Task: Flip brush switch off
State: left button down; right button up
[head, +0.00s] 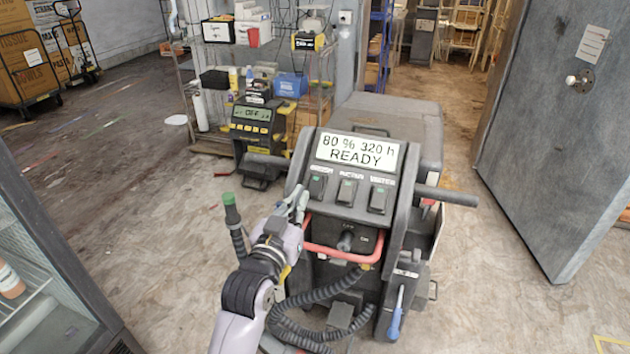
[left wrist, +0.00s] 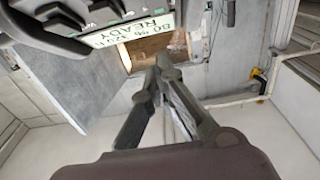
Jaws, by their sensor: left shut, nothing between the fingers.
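The floor machine stands ahead in the head view, with a lit display (head: 356,151) reading "80 % 320 h READY". Below the display are three rocker switches with labels above them. The leftmost one, the brush switch (head: 317,187), shows a green patch, as do the other two. My left gripper (head: 301,194) is shut and empty, its fingertips just left of and below the brush switch. I cannot tell whether they touch the panel. In the left wrist view the closed fingers (left wrist: 163,62) point up, below and right of the display (left wrist: 130,30). My right gripper is not in view.
A red bar (head: 340,254) and a key knob (head: 347,241) sit below the switches. A corrugated hose with a green-tipped end (head: 231,210) is left of my arm. A charger reading "OFF" (head: 252,120) stands behind. A grey door (head: 560,130) is at right.

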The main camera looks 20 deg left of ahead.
aim_at(314, 182)
pick_arm(q)
jog(key=w, duration=0.3)
jog(key=w+f+p, duration=0.1)
jog(key=w, duration=0.5)
jog(key=shift+w+d+f, duration=0.1)
jog(key=shift+f, duration=0.15)
jog(key=shift+w+f, duration=0.4)
jog(key=shift+f, duration=0.05)
jog(key=shift+r+p, duration=0.1)
jog(key=shift+p, duration=0.2)
